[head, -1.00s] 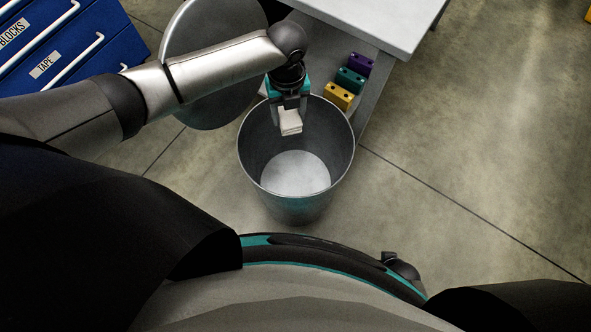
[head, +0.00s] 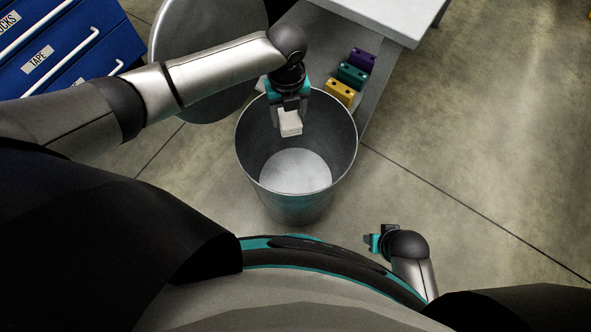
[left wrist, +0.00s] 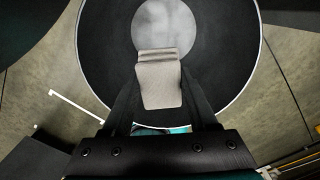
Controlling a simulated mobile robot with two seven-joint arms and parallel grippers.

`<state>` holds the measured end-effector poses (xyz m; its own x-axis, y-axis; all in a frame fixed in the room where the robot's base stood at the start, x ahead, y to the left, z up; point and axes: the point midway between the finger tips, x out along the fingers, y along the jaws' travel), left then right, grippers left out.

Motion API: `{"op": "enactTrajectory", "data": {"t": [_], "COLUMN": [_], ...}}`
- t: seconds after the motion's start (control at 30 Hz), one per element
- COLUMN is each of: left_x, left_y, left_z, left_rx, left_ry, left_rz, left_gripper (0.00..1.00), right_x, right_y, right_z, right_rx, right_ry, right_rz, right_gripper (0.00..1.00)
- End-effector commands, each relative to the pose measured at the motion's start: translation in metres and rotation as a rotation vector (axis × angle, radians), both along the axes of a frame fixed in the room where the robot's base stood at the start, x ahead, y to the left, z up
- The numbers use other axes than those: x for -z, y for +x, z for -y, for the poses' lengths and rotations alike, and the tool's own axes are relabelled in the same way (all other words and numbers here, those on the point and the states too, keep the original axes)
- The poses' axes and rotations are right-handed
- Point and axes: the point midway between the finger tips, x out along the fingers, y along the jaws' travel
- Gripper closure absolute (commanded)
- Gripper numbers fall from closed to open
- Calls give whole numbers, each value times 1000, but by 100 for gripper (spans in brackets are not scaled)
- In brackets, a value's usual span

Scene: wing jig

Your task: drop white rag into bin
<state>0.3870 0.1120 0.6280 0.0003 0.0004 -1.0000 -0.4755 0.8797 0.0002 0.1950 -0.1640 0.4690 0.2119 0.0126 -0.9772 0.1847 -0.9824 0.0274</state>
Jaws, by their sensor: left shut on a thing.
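The white rag (head: 290,124) is a small folded pad held between the fingertips of my left gripper (head: 289,108). The gripper is shut on it, over the upper part of the open grey metal bin (head: 289,207). In the left wrist view the rag (left wrist: 160,84) sits between the two fingers, with the bin's round rim (left wrist: 246,92) and pale floor behind it. The bin's bottom looks empty. My right gripper (head: 373,243) shows small at the lower right of the head view; its fingers are too unclear to judge.
Purple, teal (head: 351,75) and yellow (head: 340,92) blocks lie on a low grey shelf behind the bin, below a white tabletop (head: 385,15). A round grey lid or disc (head: 205,40) stands behind my left arm. A blue drawer cabinet (head: 70,45) is at upper left. Floor at right is clear.

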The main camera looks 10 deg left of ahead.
Motion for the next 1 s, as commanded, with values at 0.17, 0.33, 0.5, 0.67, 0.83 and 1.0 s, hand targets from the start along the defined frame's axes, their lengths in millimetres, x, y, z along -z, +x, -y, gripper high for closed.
{"op": "enactTrajectory", "data": {"t": [0.17,0.33,0.5,0.67,0.83,1.0], "left_x": [1,1,1,1,1,-1], "left_y": [0,0,0,0,0,0], "left_z": [0,0,0,0,0,0], "left_rx": [0,0,0,0,0,0], "left_ry": [0,0,0,0,0,0], "left_rz": [0,0,0,0,0,0], "left_gripper": [96,96,25,7,6,6], "right_x": [-3,-3,-3,-3,-2,-3], "right_y": [0,0,0,0,0,1], "right_z": [-1,-1,-1,-1,-1,-1], "right_rx": [1,1,1,1,1,1], "right_ry": [1,1,1,1,1,2], "right_rz": [0,-1,0,-1,0,3], "right_gripper": [50,50,50,50,50,50]}}
